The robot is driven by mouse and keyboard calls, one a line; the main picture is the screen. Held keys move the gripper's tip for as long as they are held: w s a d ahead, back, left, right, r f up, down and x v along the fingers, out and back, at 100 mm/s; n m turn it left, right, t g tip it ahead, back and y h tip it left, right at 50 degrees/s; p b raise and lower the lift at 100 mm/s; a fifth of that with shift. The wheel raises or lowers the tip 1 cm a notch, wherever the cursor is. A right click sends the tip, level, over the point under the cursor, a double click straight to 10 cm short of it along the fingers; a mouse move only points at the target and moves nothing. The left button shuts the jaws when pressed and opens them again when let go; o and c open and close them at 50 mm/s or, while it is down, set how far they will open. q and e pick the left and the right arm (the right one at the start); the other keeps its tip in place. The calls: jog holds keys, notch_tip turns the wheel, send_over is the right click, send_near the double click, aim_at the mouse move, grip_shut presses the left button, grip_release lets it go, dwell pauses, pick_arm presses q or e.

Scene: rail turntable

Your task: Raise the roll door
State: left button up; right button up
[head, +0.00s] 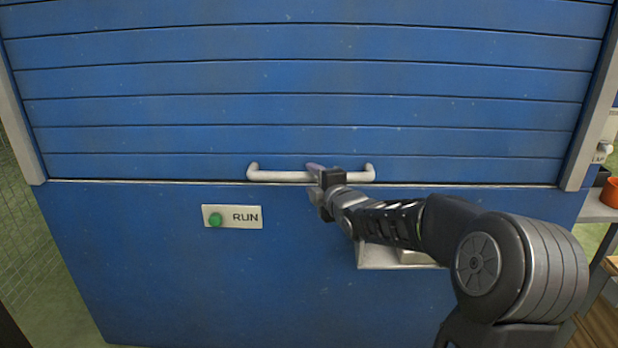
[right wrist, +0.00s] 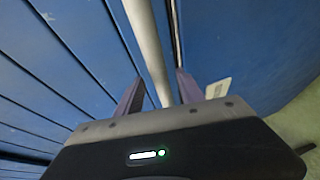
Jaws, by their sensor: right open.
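The roll door (head: 300,110) is made of blue horizontal slats, and its bottom edge meets the blue lower panel, so it is down. A pale bar handle (head: 275,176) runs across its lowest slat. My right gripper (head: 314,178) is at the handle, a little right of the bar's middle. In the right wrist view, the open fingers of the right gripper (right wrist: 157,86) lie on either side of the handle bar (right wrist: 146,40), with gaps visible beside it. Whether a finger touches the bar I cannot tell. My left gripper is not in view.
Grey side rails (head: 22,120) frame the door. A plate marked RUN with a green button (head: 216,219) is on the lower panel (head: 200,290). A pale box-like ledge (head: 376,257) sits under my right arm. A shelf with an orange container (head: 611,192) stands at the far right.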

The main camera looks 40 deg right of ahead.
aim_at(311, 179)
jog(key=shift+x, duration=1.7)
jog(key=shift+s, duration=0.1)
jog(key=shift+c, duration=0.3)
grip_shut()
jog(key=shift+f, duration=0.1)
